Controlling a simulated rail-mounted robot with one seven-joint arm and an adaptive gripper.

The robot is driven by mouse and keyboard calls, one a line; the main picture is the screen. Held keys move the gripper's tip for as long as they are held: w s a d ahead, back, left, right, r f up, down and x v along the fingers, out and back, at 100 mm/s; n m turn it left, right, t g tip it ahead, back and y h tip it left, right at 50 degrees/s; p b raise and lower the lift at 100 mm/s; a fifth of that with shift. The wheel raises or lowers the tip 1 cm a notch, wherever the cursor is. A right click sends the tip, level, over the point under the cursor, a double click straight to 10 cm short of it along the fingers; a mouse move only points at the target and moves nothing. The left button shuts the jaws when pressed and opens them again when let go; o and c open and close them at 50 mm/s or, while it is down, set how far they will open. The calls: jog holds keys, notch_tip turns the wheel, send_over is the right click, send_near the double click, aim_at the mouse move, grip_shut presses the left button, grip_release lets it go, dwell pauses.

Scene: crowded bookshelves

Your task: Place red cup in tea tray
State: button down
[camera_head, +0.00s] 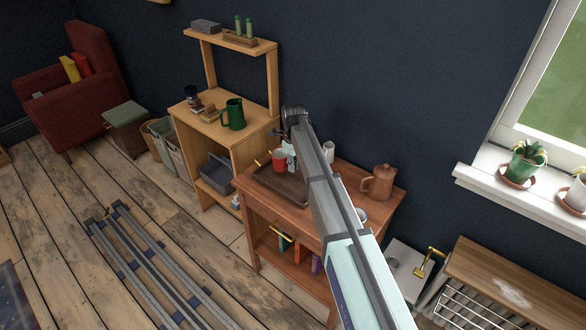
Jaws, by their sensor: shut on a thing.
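The red cup (279,160) is over the far part of the dark brown tea tray (277,187), which lies on the left of the wooden cabinet top. My gripper (286,150) is at the cup, at the end of my arm reaching in from the lower right. It is shut on the red cup. The arm and wrist hide the right side of the gripper and part of the tray. I cannot tell whether the cup touches the tray.
A copper-brown pot (379,183) and a white vessel (328,151) stand on the same cabinet. A taller wooden shelf unit to the left holds a green pitcher (233,114). The front of the tray is clear.

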jog(key=shift+f, duration=0.9)
jog(key=shift+f, duration=0.15)
jog(key=c, duration=1.3)
grip_release()
jog(key=shift+o, duration=0.2)
notch_tip(320, 180, up, 12)
jog(key=shift+w+r+b, duration=0.1)
jog(key=shift+r+b, duration=0.05)
jog(key=shift+b, duration=0.9)
